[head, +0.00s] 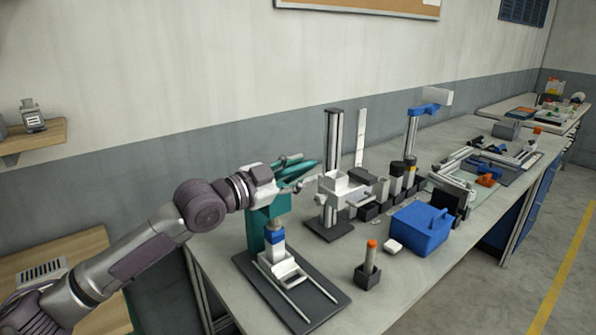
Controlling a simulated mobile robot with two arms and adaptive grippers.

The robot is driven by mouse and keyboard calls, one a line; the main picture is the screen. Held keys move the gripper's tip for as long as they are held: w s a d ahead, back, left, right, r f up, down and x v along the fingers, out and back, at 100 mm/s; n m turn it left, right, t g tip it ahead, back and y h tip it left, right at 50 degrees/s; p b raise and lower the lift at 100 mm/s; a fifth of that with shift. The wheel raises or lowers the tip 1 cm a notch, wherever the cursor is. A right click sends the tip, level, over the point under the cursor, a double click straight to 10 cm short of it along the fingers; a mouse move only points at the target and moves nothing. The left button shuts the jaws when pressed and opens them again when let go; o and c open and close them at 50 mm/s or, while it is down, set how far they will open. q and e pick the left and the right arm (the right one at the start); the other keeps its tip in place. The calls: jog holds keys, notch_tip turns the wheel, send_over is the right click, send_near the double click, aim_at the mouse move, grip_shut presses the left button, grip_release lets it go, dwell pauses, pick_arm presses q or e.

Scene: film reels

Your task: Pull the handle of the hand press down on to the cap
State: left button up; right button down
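The teal hand press (262,232) stands at the near left end of the bench on a dark base plate with pale rails. Under its head, a pale carriage (281,268) holds an upright piece with a blue top (274,238), which looks like the cap. My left gripper (292,186) is at the top of the press, in front of its teal upper parts. The handle is hard to tell apart from the gripper there, and whether the fingers touch or grip it cannot be seen. My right gripper is not in view.
A black post stand with a white tray (345,190) stands right of the press. The bench's front edge near the press is clear.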

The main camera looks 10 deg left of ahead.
pick_arm(q)
jog(key=v, duration=1.2)
